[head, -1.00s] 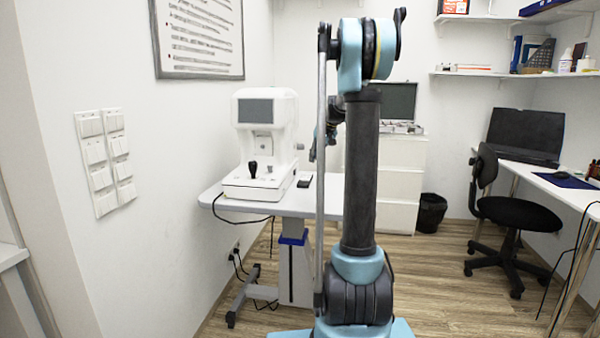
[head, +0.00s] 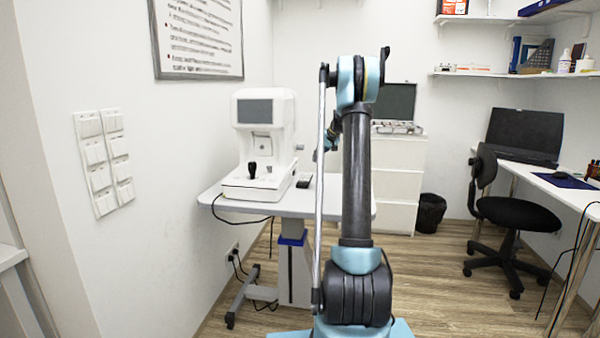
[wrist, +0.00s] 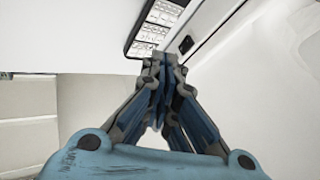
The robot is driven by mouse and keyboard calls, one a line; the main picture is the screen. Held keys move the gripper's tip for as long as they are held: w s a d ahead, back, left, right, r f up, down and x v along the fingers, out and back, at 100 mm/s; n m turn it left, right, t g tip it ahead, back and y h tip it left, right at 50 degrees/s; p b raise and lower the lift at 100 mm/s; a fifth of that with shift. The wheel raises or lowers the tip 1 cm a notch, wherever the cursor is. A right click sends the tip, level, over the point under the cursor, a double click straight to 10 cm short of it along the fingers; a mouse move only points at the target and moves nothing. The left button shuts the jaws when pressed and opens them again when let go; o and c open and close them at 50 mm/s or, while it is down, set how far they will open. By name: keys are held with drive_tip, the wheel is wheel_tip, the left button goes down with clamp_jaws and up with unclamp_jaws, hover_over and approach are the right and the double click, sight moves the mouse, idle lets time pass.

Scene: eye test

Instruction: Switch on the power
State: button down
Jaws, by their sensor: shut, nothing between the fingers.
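The white eye-test machine (head: 265,125) stands on a small white table (head: 225,197), with a grey screen and a black joystick. In the wrist view a white housing (wrist: 245,75), seemingly the machine's side, fills the right. A small black switch-like part (wrist: 186,44) sits on it, just right of and beyond my fingertips. My gripper (wrist: 160,60) is shut and empty.
A small dark box (head: 304,181) lies on the table right of the machine. Wall switches (head: 105,165) are on the left wall. A white drawer unit (head: 400,175), a bin (head: 430,213) and a black chair (head: 515,212) stand behind and right. A cable (head: 240,218) hangs at the table's front.

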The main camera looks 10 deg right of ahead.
drive_tip(key=shift+f, duration=0.1)
drive_tip(key=x, duration=1)
drive_tip(key=shift+a, duration=0.2)
drive_tip(key=shift+w+a, duration=0.15)
drive_tip(key=shift+a, duration=0.95)
drive_tip(key=shift+w+a, duration=0.2)
drive_tip(key=shift+a, duration=0.45)
